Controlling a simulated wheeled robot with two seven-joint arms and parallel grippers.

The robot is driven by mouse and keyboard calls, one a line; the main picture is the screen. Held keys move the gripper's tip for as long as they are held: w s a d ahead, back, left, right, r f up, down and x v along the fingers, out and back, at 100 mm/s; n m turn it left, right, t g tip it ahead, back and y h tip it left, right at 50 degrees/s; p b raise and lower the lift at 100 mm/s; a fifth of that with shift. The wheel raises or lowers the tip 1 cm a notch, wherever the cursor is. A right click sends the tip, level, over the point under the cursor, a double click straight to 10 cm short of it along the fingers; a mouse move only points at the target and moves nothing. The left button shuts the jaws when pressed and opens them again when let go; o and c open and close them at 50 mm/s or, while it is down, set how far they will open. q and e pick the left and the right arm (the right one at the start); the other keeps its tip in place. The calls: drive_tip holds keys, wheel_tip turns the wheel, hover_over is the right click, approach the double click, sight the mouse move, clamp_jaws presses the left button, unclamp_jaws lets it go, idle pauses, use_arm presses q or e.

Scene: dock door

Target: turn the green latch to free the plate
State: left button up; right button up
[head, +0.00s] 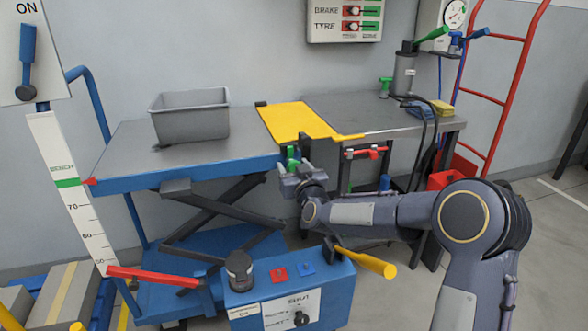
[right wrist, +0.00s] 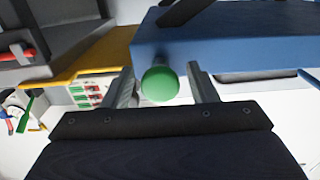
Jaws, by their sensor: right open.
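The yellow plate (head: 300,122) lies across the gap between the blue lift table and the grey bench. The green latch (head: 291,154) is at the lift table's right end, below the plate's near edge, partly hidden by my right gripper. In the right wrist view its round green end (right wrist: 160,84) sits between my two fingers, beside the blue table edge. My right gripper (head: 289,166) is open around the latch, with space on both sides; I cannot tell how far the fingertips reach along it. My left gripper is not in view.
A grey bin (head: 190,121) stands on the blue lift table (head: 125,180). The grey bench (head: 355,110) carries a grey cylinder (head: 404,75) with a green handle. Below are a blue control box (head: 245,300) with a yellow lever (head: 367,262) and a red lever (head: 150,276). A red hand truck (head: 483,95) stands right.

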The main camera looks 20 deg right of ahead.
drive_tip(key=shift+c, duration=0.3)
drive_tip(key=c, duration=0.8)
drive_tip(key=shift+c, duration=0.2)
drive_tip(key=n, duration=0.3)
drive_tip(key=shift+a+n, duration=0.1)
drive_tip(key=shift+n, duration=0.2)
drive_tip(key=n, duration=0.5)
drive_tip(key=shift+n+p, duration=0.3)
drive_tip(key=shift+p, duration=0.1)
drive_tip(key=n, duration=0.4)
drive_tip(key=shift+n, duration=2.4)
